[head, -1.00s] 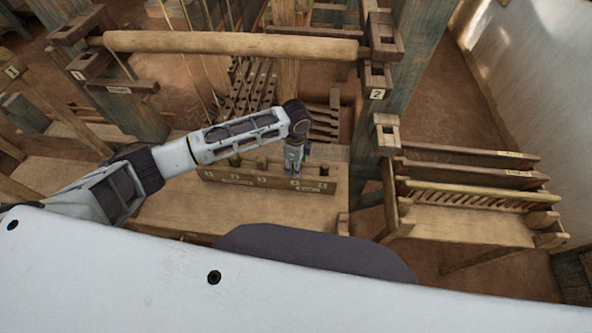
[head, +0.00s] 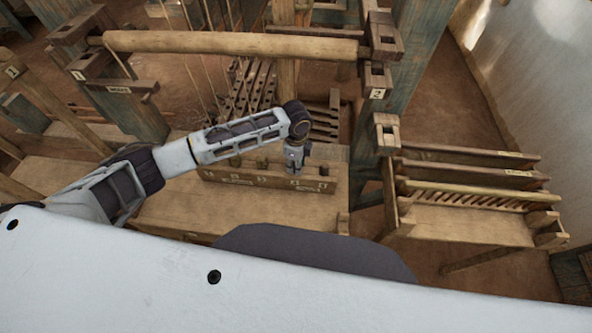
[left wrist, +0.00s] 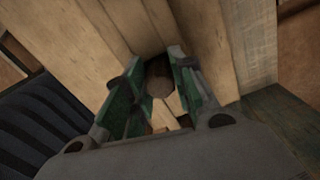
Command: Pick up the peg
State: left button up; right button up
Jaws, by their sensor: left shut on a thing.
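A low wooden rack (head: 255,180) with small labels on its front board stands on the bench. Several short dark pegs show along it, such as one peg (head: 262,165) left of my gripper. My left gripper (head: 296,163) points down at the right part of the rack. In the left wrist view its green-padded fingers (left wrist: 157,68) are shut on a brown wooden peg (left wrist: 160,84), whose rounded dark end shows between them. The peg's lower part is hidden, so I cannot tell whether it is clear of the rack. My right gripper is out of view.
The wooden bench top (head: 230,212) is clear in front of the rack. A thick wooden roller (head: 230,44) crosses behind, above my forearm. A loom post (head: 405,90) and a slatted stand (head: 460,205) are to the right.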

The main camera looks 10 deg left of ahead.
pick_arm(q)
jog(key=shift+r, duration=0.1)
notch_tip(320, 180, up, 18)
jog(key=shift+b, duration=0.35)
dwell(0.5)
jog(key=shift+s+m, duration=0.1)
jog(key=shift+m, duration=0.2)
dwell(0.4)
